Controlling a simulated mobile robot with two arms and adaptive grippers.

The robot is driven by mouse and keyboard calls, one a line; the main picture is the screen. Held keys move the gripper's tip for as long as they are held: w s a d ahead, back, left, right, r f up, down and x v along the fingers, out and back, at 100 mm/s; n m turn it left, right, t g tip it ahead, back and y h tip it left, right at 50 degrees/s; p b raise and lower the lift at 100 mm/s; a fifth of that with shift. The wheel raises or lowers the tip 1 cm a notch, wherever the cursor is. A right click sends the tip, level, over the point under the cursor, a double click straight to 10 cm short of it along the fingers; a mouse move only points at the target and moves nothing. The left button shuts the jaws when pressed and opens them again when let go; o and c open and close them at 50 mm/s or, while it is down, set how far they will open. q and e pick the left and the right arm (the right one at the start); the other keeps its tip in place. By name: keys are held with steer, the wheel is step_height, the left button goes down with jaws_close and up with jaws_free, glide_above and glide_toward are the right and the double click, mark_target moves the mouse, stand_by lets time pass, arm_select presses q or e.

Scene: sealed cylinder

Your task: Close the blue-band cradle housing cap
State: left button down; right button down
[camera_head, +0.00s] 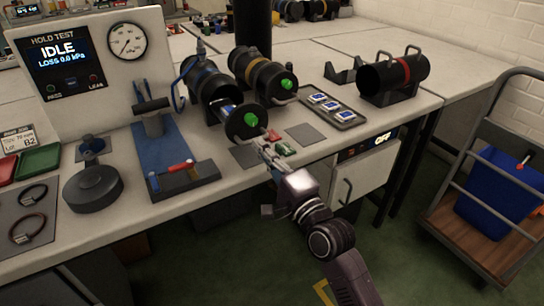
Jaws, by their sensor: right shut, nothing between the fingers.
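The blue-band cradle housing (203,84) is a dark cylinder lying in a cradle on the bench, its open end facing the front right. Its dark round cap (244,123) with a green centre stands in front of the opening, apart from the rim. A bluish part shows between housing and cap. A small handle (272,135) sticks out at the cap's lower right. My right gripper (266,149) is shut and empty just below and right of the cap, close to the handle; whether it touches is unclear. My left gripper is out of view.
A yellow-band housing (262,73) with a green-centred cap stands just right. A red-band housing (409,69) lies further right, beyond a tray (347,121) of small parts. A test panel (66,66), a blue stand (163,147) and a tool block (184,182) are left.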

mark_target(249, 136)
steer(key=x, duration=0.2)
steer(key=f+x, duration=0.1)
steer(key=x, duration=0.5)
steer(key=shift+w+f+b, duration=0.1)
steer(key=shift+f+b, duration=0.1)
steer(key=shift+b, duration=0.15)
steer(key=shift+w+a, duration=0.1)
steer(key=shift+w, duration=0.15)
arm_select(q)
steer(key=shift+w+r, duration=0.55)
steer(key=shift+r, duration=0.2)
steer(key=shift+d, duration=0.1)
arm_select(e)
steer(key=shift+s+f, duration=0.1)
